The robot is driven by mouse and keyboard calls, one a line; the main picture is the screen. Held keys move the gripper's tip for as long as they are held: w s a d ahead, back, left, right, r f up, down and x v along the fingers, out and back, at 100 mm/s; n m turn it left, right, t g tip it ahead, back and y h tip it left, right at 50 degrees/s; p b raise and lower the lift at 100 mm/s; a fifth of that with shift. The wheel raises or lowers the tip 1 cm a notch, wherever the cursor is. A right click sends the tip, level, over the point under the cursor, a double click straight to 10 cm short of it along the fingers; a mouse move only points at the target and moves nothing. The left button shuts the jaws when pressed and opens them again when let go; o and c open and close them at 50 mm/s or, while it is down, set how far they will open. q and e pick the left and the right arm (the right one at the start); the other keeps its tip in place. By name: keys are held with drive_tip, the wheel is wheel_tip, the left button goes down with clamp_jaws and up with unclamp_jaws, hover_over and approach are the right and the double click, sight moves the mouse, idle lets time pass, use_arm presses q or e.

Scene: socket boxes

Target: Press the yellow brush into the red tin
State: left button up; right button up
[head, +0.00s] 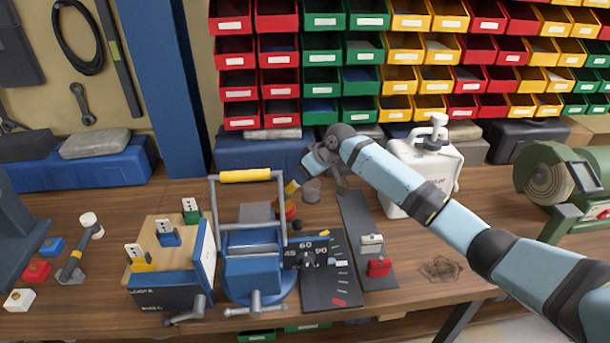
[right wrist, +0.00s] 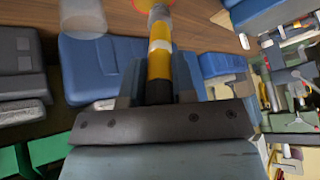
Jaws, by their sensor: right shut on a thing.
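My right gripper (head: 308,172) is shut on the yellow brush (head: 292,187), behind the blue vise. In the right wrist view the brush (right wrist: 160,62) shows a yellow handle with a pale band, gripped near its dark end. Its grey far end points away from the gripper. The red tin (head: 291,208) is low on the bench just below the brush, partly hidden by the vise. In the right wrist view only a faint reddish rim shows at the top edge, by the brush's far end. I cannot tell whether the brush touches the tin. My left gripper is out of view.
A grey cup (head: 312,191) stands close right of the tin. The blue vise (head: 254,270) with its yellow-gripped frame (head: 245,176) stands in front. A dark angle plate (head: 330,288) and strip lie to the right. A white canister (head: 425,175) stands behind the right arm.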

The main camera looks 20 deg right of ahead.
drive_tip(key=shift+f, duration=0.8)
idle(1.2)
wheel_tip(320, 180, up, 3)
drive_tip(key=shift+f+p, duration=0.2)
drive_tip(key=shift+p, duration=1)
wheel_tip(320, 180, up, 2)
drive_tip(key=shift+p, duration=1)
wheel_tip(320, 180, up, 2)
drive_tip(key=shift+p, duration=1)
drive_tip(key=shift+r+p, duration=0.25)
drive_tip(key=shift+p, duration=0.05)
